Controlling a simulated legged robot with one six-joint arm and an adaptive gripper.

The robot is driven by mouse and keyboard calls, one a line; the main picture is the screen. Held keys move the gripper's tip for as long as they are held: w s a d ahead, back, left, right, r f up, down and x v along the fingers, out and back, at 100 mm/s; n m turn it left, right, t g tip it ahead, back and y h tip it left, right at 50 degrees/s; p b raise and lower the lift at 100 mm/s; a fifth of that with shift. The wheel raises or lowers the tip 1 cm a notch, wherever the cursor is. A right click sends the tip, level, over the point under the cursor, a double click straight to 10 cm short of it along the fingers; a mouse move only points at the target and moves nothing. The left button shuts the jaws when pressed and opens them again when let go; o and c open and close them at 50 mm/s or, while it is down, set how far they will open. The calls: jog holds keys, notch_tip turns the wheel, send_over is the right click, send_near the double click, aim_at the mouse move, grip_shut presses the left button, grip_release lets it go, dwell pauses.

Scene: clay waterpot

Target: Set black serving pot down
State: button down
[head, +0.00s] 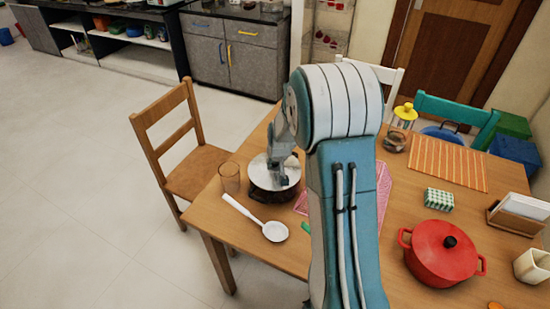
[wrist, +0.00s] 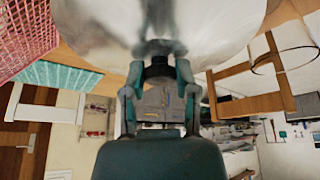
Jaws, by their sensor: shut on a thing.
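The black serving pot (head: 268,193) has a dark body and a shiny silver lid (head: 261,172). In the head view it is at the left end of the wooden table, partly behind my gripper (head: 284,172). In the wrist view the lid fills the top of the picture (wrist: 220,25). There my gripper (wrist: 159,72) is shut on the pot's black knob, with one finger on each side. I cannot tell whether the pot's base touches the table.
A red pot (head: 440,255) stands farther right. A wooden chair (head: 185,145) is at the left.

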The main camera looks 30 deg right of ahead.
jog(key=shift+w, duration=0.1)
jog(key=shift+c, duration=1.9)
grip_release()
